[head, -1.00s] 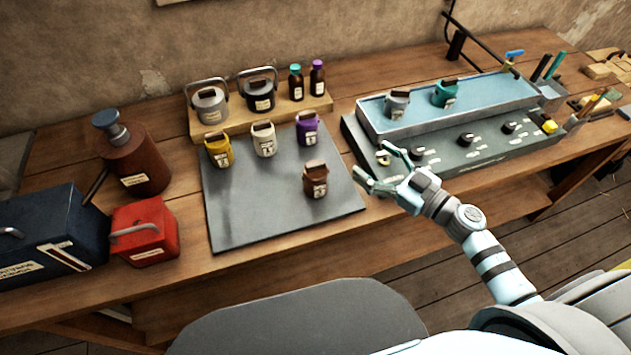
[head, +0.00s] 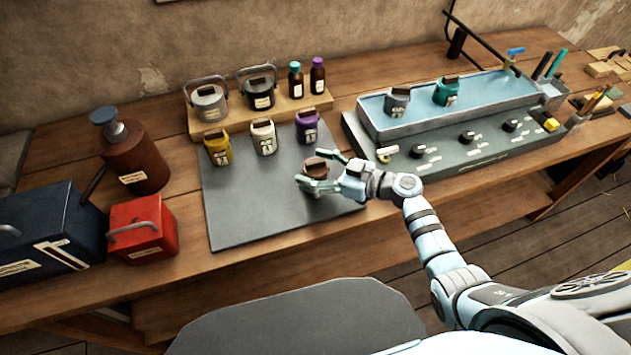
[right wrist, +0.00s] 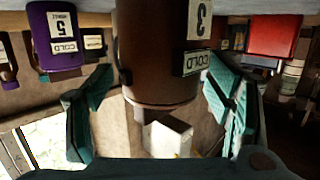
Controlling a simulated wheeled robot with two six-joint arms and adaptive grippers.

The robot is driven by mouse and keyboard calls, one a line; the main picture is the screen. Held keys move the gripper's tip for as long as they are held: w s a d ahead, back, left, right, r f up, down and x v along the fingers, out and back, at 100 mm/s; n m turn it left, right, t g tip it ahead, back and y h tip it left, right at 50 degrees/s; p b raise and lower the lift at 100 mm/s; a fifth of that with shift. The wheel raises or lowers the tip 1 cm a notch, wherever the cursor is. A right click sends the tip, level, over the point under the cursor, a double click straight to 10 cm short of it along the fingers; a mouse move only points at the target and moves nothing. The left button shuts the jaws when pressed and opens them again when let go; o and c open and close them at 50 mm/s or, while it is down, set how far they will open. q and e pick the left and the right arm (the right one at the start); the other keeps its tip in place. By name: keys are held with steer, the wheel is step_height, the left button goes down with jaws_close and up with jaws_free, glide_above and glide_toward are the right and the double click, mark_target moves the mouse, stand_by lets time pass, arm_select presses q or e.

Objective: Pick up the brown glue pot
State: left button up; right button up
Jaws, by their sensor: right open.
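The brown glue pot (head: 316,168) stands on the grey mat (head: 235,215) near its right side, partly hidden by my right gripper. In the right wrist view the pot (right wrist: 150,60) is large, with labels reading "3" and "COLD", and it lies between the two fingers. My right gripper (head: 322,172) is open, with one finger on each side of the pot; it also shows in the right wrist view (right wrist: 150,112). I cannot tell whether either finger touches the pot. My left gripper is not in view.
Yellow (head: 218,148), white (head: 263,138) and purple (head: 307,127) pots stand along the mat's back. A red box (head: 142,228) is at the left. A water trough (head: 450,105) with a knobbed panel is at the right. The mat's front left is clear.

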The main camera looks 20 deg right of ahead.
jaws_close()
steer(key=shift+r, duration=0.1)
steer(key=shift+r, duration=0.1)
stand_by(0.3)
